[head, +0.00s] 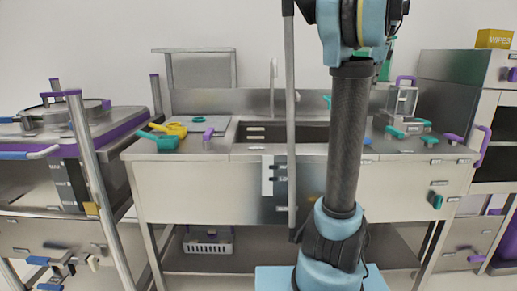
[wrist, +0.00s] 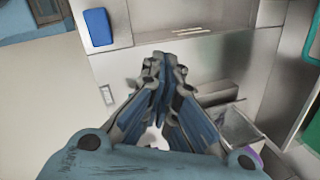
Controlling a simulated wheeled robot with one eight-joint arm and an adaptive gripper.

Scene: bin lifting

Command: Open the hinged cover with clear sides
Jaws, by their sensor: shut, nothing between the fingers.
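A small box-shaped cover with clear-looking sides and a purple handle on top (head: 402,100) stands on the right part of the counter in the head view. It looks closed, though its hinge is too small to make out. In the wrist view, an open-topped box with pale, see-through-looking walls and a purple edge (wrist: 240,128) lies right of my fingers; I cannot tell whether it is the same thing. My gripper (wrist: 160,62) is shut and empty, apart from that box. In the head view my arm rises past the top edge, and the gripper is out of frame.
The steel counter (head: 200,150) has a sunken basin (head: 290,133) in its middle. Green (head: 158,141) and yellow (head: 172,129) tools lie at its left. A steel cabinet (head: 452,80) stands at the right. A blue pad (wrist: 98,27) shows in the wrist view.

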